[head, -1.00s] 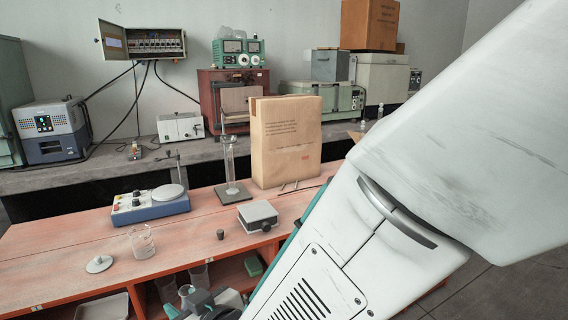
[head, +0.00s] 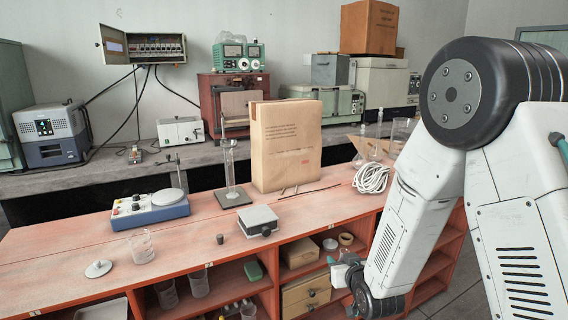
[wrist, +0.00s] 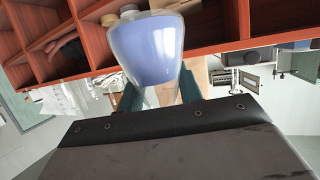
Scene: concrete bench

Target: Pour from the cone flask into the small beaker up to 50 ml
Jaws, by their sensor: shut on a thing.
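My gripper (head: 334,263) is low at the right, in front of the bench's open shelves in the head view. In the wrist view its teal fingers (wrist: 159,94) are shut on a clear glass vessel, the cone flask (wrist: 145,48), with blue-violet liquid inside. The flask is hard to make out in the head view. A small clear beaker (head: 141,246) stands upright on the bench top at the left, well apart from my gripper. It looks empty, but its graduations are too small to read.
On the orange bench (head: 75,245) are a blue stirrer (head: 150,210), a measuring cylinder (head: 230,165), a grey box (head: 258,220), a dark stopper (head: 220,239), a paper bag (head: 286,145) and coiled cable (head: 371,178). The shelves below hold glassware and boxes.

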